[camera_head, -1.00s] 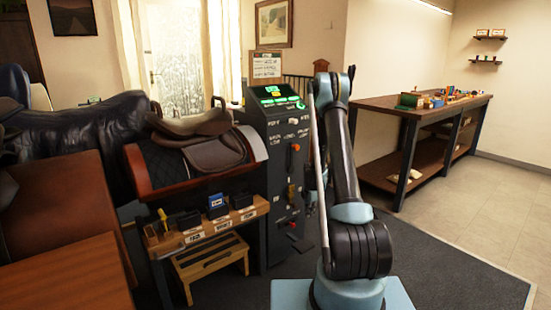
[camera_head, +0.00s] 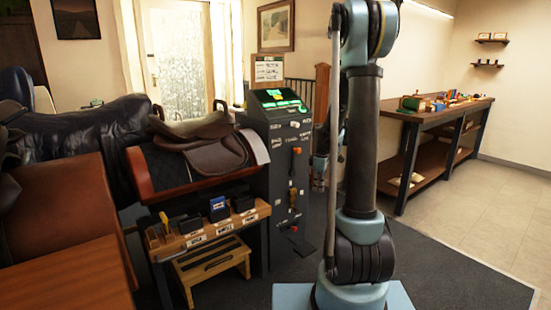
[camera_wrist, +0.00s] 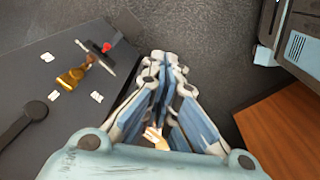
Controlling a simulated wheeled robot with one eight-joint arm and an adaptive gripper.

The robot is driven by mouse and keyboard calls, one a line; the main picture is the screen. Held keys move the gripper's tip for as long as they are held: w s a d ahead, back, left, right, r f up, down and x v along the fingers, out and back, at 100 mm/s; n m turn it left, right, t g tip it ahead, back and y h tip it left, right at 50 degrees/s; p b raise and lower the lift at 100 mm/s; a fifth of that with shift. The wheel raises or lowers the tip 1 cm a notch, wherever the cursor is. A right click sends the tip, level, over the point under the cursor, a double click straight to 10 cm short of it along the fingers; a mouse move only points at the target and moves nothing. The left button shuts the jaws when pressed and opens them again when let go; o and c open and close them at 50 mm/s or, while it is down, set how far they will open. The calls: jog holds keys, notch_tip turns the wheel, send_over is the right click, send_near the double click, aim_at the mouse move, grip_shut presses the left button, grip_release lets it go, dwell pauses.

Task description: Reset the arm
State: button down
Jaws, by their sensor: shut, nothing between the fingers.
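My gripper (camera_wrist: 162,62) shows in the wrist view with its fingers drawn together, shut and empty. It points down over dark grey floor. In the wrist view a dark control panel (camera_wrist: 50,68) lies to the left of the gripper, with a red-tipped lever (camera_wrist: 105,47) and a brass-coloured handle (camera_wrist: 72,77). The fingers are apart from the panel.
The control cabinet (camera_head: 275,125) with a green-lit screen stands left of my arm. A brown saddle (camera_head: 215,148) rests on a stand beside it, above a shelf of small bins (camera_head: 218,208). A workbench (camera_head: 430,112) stands at right. Floor is clear at front right.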

jog(key=s+r+m, duration=0.4)
jog(key=s+m, duration=0.1)
jog(key=s, duration=0.8)
jog(key=s+r+m, duration=0.4)
jog(key=s+m, duration=0.1)
jog(key=s, duration=0.8)
jog(key=s+f+m+t, duration=0.1)
jog(key=s+f+m, duration=0.2)
jog(key=s, duration=0.5)
jog(key=shift+s+f+m, duration=0.4)
jog(key=shift+m, duration=0.1)
jog(key=shift+d, duration=0.1)
